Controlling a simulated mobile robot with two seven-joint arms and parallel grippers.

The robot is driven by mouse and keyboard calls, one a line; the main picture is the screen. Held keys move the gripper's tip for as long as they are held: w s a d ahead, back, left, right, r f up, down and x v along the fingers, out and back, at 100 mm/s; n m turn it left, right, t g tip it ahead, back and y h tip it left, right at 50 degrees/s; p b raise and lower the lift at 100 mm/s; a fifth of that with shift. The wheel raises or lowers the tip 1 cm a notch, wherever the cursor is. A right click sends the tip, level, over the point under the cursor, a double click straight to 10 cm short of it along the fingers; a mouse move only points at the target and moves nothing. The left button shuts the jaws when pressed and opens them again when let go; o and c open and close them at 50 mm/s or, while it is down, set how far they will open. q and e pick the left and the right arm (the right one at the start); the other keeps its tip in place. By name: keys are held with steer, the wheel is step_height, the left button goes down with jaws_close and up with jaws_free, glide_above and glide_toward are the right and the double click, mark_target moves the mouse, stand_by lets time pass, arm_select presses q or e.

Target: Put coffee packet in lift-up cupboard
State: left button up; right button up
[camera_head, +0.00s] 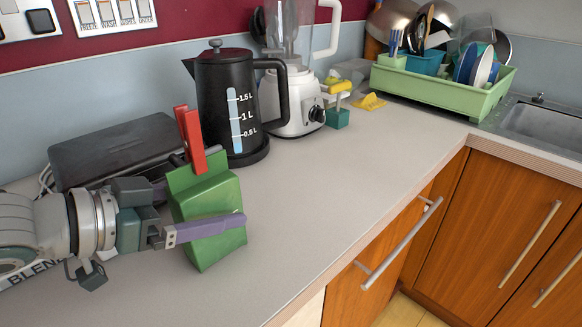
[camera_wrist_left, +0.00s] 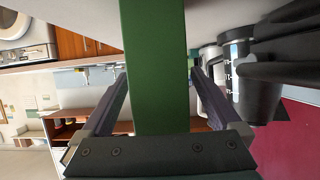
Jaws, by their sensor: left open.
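The coffee packet (camera_head: 210,202) is a green bag with a red clip (camera_head: 190,138) on top. It stands on the counter in front of the kettle, slightly tilted in the picture. My left gripper (camera_head: 222,196) reaches in from the left, with one purple finger along the packet's near side and the other mostly hidden behind it. In the left wrist view the green packet (camera_wrist_left: 153,65) lies between the two spread fingers, with a gap on each side. The lift-up cupboard cannot be made out in the head view. My right gripper is not in view.
A black kettle (camera_head: 222,105) stands close behind the packet, and a white blender (camera_head: 292,100) is beside it. A dark appliance (camera_head: 115,150) lies behind my left arm. A green dish rack (camera_head: 440,90) is near the sink. The counter (camera_head: 330,200) right of the packet is clear.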

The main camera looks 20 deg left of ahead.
arm_select(q)
jaws_close()
stand_by(0.7)
